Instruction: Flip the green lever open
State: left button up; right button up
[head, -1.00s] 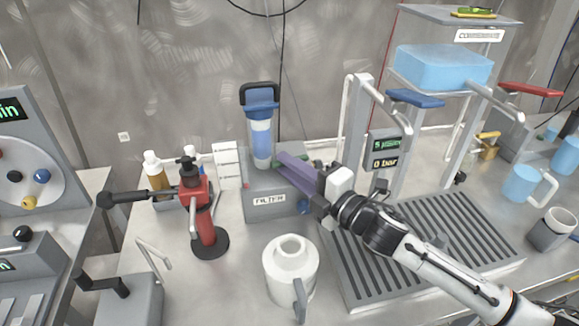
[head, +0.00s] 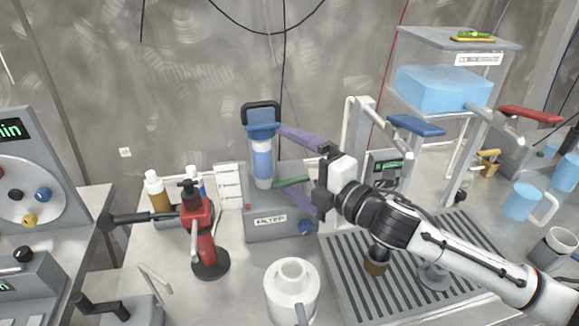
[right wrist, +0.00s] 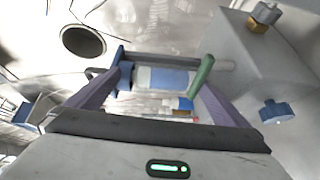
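The green lever (head: 291,182) sticks out to the right of the blue-and-white filter cartridge (head: 262,160) on the grey filter box (head: 262,230). My right gripper (head: 290,160) is open beside the cartridge, its purple fingers spread one above the other. The lever shows between or just by the fingers, near the lower one. In the right wrist view, the lever (right wrist: 203,75) stands close to the right finger, and the cartridge (right wrist: 165,78) lies between the fingers. I cannot tell whether the lever touches a finger. My left gripper is not in view.
A red device with a black handle (head: 197,235) stands left of the filter box. A white jug (head: 291,292) stands in front. A slatted drip tray (head: 350,275) and a frame with a blue tank (head: 443,90) are on the right, partly behind my right arm.

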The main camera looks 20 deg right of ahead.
jog(key=shift+n+t, duration=0.3)
notch_tip(320, 180, up, 4)
jog(key=shift+w+r, duration=0.15)
jog(key=shift+r, duration=0.1)
jog(key=f, duration=0.3)
jog(key=shift+s, duration=0.3)
jog(key=shift+c, duration=1.2)
jog(key=shift+s, duration=0.25)
jog(key=shift+s+d+f, duration=0.1)
jog(key=shift+s+d, duration=0.2)
jog(key=shift+s, duration=0.1)
jog(key=shift+c, duration=0.5)
jog(key=shift+v, duration=1.25)
jog(key=shift+s+d+b, duration=0.15)
jog(key=shift+s+b, duration=0.1)
jog(key=shift+b, duration=0.05)
jog(key=shift+c, duration=1.4)
jog(key=shift+s+d, duration=0.1)
jog(key=shift+s, duration=0.35)
jog(key=c, duration=1)
jog(key=shift+f+b+v, duration=0.2)
jog(key=shift+b+v, duration=0.5)
jog(key=shift+v, duration=1)
jog(key=shift+f+b+v, duration=0.15)
jog(key=shift+b+v, duration=0.5)
jog(key=shift+v, duration=1.05)
jog(key=shift+c, duration=0.2)
